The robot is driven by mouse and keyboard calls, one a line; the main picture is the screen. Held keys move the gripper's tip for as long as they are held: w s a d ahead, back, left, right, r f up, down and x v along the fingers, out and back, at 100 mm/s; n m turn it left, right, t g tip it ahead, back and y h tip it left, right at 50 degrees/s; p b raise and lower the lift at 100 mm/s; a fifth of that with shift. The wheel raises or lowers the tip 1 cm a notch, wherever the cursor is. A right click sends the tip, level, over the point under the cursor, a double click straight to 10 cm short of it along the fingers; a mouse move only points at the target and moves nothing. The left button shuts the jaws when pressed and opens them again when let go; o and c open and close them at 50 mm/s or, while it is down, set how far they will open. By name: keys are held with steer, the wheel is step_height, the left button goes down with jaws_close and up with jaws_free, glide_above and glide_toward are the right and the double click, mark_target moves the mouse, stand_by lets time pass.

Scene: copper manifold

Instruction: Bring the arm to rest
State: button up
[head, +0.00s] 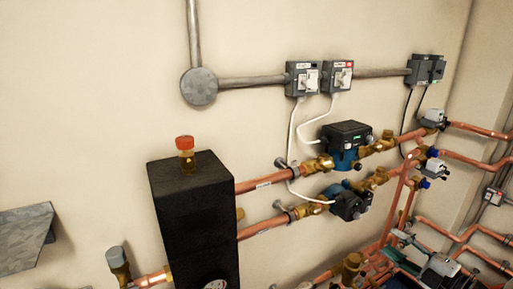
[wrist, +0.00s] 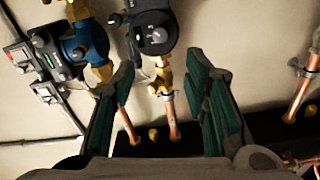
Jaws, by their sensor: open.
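My gripper (wrist: 160,72) shows in the wrist view with its two green-padded fingers spread wide. The gap between them is empty. Beyond the fingers are a brass valve (wrist: 162,76) and a copper pipe (wrist: 170,118) on the wall; I cannot tell the exact distance to them. In the head view, a dark shape with green parts at the lower right edge may be my gripper, but I cannot tell.
A black box (head: 193,220) with a red-capped brass fitting (head: 185,152) stands at centre left. Pumps (head: 347,139) and copper pipes (head: 262,183) run along the wall. Grey switch boxes (head: 303,78) sit above. A grey metal piece (head: 24,236) is at left. The upper-left wall is bare.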

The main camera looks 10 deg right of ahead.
steer(key=s+a+r+n+g+y, duration=0.25)
steer(key=a+r+n+g, duration=0.4)
steer(key=a+n, duration=0.5)
steer(key=s+a+r+n+g+y, duration=0.25)
steer(key=a+r+n+g, duration=0.35)
steer(key=a+n, duration=0.6)
steer(key=s+a+r+n+h, duration=0.1)
steer(key=s+r+n+h, duration=0.3)
steer(key=n, duration=1)
steer(key=s+r+n+h, duration=0.5)
steer(key=s+n+h, duration=0.2)
steer(key=n, duration=0.7)
steer(key=s+t, duration=0.1)
steer(key=s, duration=0.1)
steer(key=shift+s+a, duration=0.35)
steer(key=shift+a, duration=0.05)
